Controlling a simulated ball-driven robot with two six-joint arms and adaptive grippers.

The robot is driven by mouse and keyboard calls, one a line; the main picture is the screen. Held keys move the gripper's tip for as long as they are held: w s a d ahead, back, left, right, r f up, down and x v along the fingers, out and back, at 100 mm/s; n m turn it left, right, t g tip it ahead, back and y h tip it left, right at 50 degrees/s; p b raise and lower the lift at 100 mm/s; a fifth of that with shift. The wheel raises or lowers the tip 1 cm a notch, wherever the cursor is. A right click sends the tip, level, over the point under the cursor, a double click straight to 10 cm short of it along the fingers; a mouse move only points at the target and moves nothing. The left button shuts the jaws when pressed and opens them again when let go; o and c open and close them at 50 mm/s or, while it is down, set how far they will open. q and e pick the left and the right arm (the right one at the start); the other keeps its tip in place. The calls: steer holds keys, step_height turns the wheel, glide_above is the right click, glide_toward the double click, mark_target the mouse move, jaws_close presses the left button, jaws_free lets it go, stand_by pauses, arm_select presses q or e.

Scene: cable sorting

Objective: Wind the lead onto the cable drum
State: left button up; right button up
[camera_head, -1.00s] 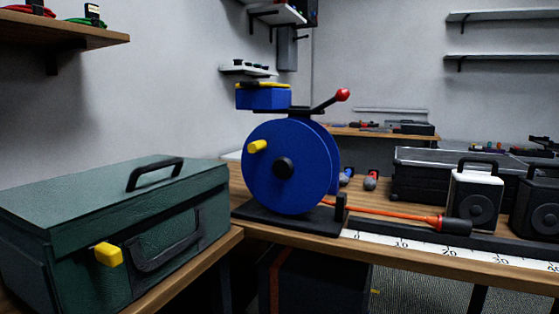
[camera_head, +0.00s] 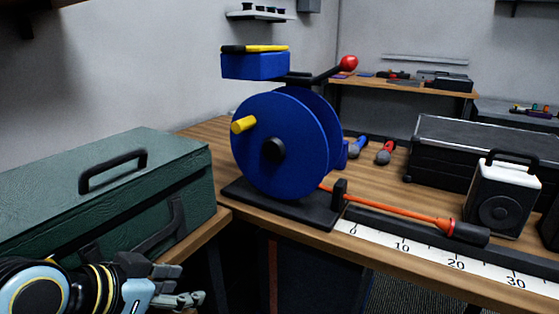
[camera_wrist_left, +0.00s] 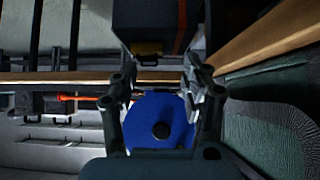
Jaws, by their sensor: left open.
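The blue cable drum (camera_head: 285,160) stands upright on a black base on the wooden bench. It has a black hub and a yellow crank knob (camera_head: 243,124) on its near face. The orange lead (camera_head: 390,212) runs from the drum past a black post and ends in a black plug (camera_head: 468,232). My left gripper (camera_head: 190,285) is open and empty at the lower left, in front of the green case and apart from the drum. In the left wrist view, the drum (camera_wrist_left: 168,122) shows beyond the open fingers. My right gripper is out of view.
The green case (camera_head: 170,185) stands left of the drum. A blue box (camera_head: 255,66) and a red-knobbed lever (camera_head: 348,63) sit above the drum. A white scale strip (camera_head: 430,256) lies along the bench edge. A speaker (camera_head: 502,200) and black case (camera_head: 470,155) stand right.

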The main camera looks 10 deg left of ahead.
arm_select(q)
steer(key=w+d+r+m+t+h, duration=0.2)
steer(key=w+d+r, duration=0.1)
steer(key=w+r, duration=0.4)
steer(key=t, duration=0.6)
glide_toward(242, 124)
steer(key=w, duration=0.2)
steer(key=shift+h, duration=0.4)
steer(key=x, duration=0.9)
steer(key=shift+w+a+f, duration=0.2)
steer(key=shift+w+f, duration=0.2)
jaws_close()
